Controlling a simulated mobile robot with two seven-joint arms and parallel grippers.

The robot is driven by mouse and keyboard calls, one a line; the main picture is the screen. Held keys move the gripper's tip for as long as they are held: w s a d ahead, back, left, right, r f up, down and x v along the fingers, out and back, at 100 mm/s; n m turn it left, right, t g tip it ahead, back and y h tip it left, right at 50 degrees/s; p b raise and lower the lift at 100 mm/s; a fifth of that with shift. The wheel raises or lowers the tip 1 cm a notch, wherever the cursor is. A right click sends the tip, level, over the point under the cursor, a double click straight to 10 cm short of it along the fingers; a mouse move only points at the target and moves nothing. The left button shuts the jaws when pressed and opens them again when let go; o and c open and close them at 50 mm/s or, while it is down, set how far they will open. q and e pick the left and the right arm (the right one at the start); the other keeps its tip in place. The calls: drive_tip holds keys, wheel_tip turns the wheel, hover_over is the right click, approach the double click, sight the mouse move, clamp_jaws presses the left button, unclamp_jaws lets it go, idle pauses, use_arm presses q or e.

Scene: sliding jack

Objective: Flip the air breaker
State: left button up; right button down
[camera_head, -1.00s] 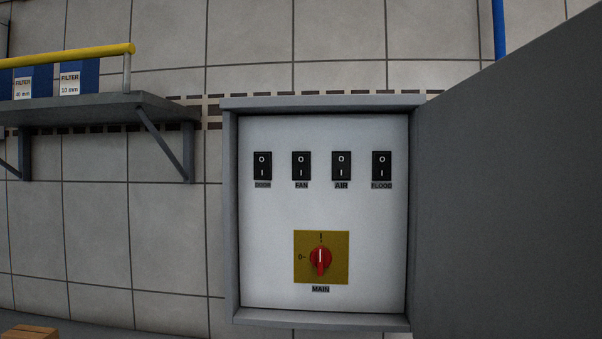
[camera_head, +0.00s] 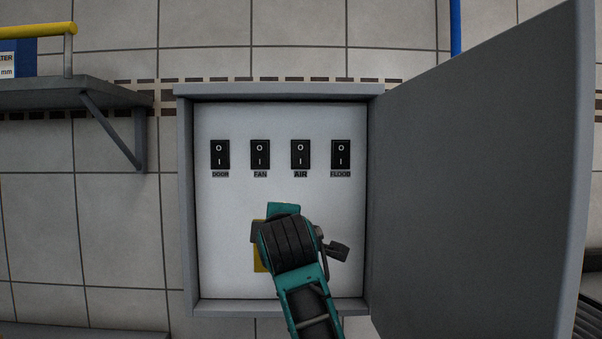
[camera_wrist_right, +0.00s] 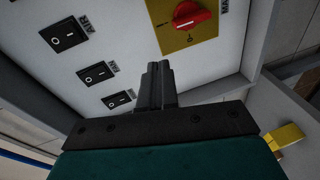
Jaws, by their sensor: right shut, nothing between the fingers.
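The AIR breaker (camera_head: 300,155) is a black rocker marked O and I, third from the left in the top row of the open electrical box, in the head view. It looks the same as its neighbours. My right gripper (camera_wrist_right: 158,70) is shut and empty in the right wrist view, pointing toward the panel between the black rockers and the red MAIN knob (camera_wrist_right: 188,17). In the head view my right arm covers the knob and most of its yellow plate (camera_head: 260,262), below the AIR breaker. The fingertips are hidden there. My left gripper is not in view.
The DOOR (camera_head: 220,154), FAN (camera_head: 260,154) and FLOOD (camera_head: 341,154) rockers sit close beside the AIR breaker. The open grey box door (camera_head: 470,190) stands out on the right. The box frame (camera_head: 186,210) rims the panel. A grey shelf (camera_head: 70,93) is at left.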

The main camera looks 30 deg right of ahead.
sight(301, 164)
drive_tip(key=s+d+r+h, duration=0.1)
drive_tip(key=s+r, duration=0.1)
drive_tip(key=r, duration=0.4)
drive_tip(key=s+d+r+h, duration=0.1)
drive_tip(key=s+r, duration=0.2)
drive_tip(key=r, duration=0.4)
drive_tip(key=shift+d+g, duration=0.2)
drive_tip(key=shift+g, duration=0.1)
drive_tip(key=shift+w+d+r, duration=0.1)
drive_tip(key=p+x, duration=0.2)
drive_tip(key=x, duration=1.1)
drive_tip(key=shift+w+d, duration=0.1)
drive_tip(key=shift+w, duration=0.25)
